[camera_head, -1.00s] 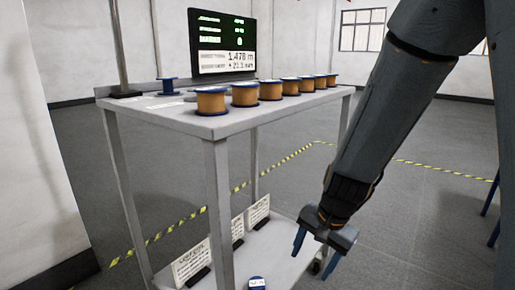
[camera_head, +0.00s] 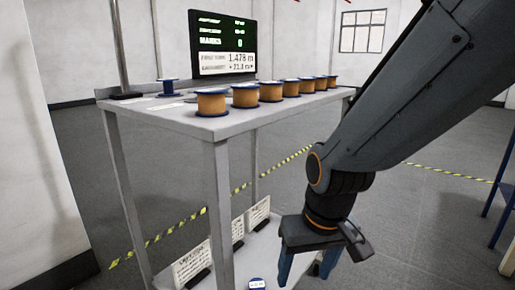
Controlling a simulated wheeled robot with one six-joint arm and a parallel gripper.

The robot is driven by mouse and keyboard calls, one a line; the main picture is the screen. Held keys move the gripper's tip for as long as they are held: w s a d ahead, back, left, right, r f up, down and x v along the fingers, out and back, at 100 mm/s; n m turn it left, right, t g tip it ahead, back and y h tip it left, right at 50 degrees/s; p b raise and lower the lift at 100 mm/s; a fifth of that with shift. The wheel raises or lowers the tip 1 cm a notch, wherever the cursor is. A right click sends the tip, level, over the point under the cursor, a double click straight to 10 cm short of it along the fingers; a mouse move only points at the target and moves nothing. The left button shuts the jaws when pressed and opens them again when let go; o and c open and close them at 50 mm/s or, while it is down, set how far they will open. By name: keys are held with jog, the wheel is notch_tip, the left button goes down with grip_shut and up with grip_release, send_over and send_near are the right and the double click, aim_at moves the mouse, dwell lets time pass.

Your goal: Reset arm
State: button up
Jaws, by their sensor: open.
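My gripper (camera_head: 307,270) hangs at the lower right of the table in the head view. Its two blue fingers point down, apart and with nothing between them. It is over the right part of the lower shelf in the picture. My grey arm comes in from the upper right and bends at a joint with an orange ring. A grey table (camera_head: 219,128) stands to the left of the arm. Several copper-coloured spools with blue rims (camera_head: 211,103) stand in a row on its top, clear of the gripper.
A screen (camera_head: 222,45) stands at the table's back, beside a small blue spool (camera_head: 168,88). White signs (camera_head: 191,266) and a round blue-and-white item (camera_head: 257,284) are on the lower shelf. Yellow-black tape (camera_head: 240,188) marks the floor. A blue-legged structure (camera_head: 497,190) stands at right.

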jog(key=s+a+r+n+g+p, duration=0.15)
jog(key=s+a+r+n, duration=0.35)
jog(key=s+a, duration=0.6)
jog(key=d+r+m+p, duration=0.3)
jog(key=d+r+p, duration=0.7)
jog(key=p, duration=0.7)
jog(key=d+r+m+h+p, duration=0.1)
jog(key=d+r+m+p, duration=0.3)
jog(key=d+r+p, duration=0.6)
notch_tip(320, 180, up, 7)
jog(key=p, duration=0.8)
jog(key=shift+s+d+r, duration=0.15)
jog(key=shift+s+d, duration=0.2)
jog(key=shift+d, duration=0.05)
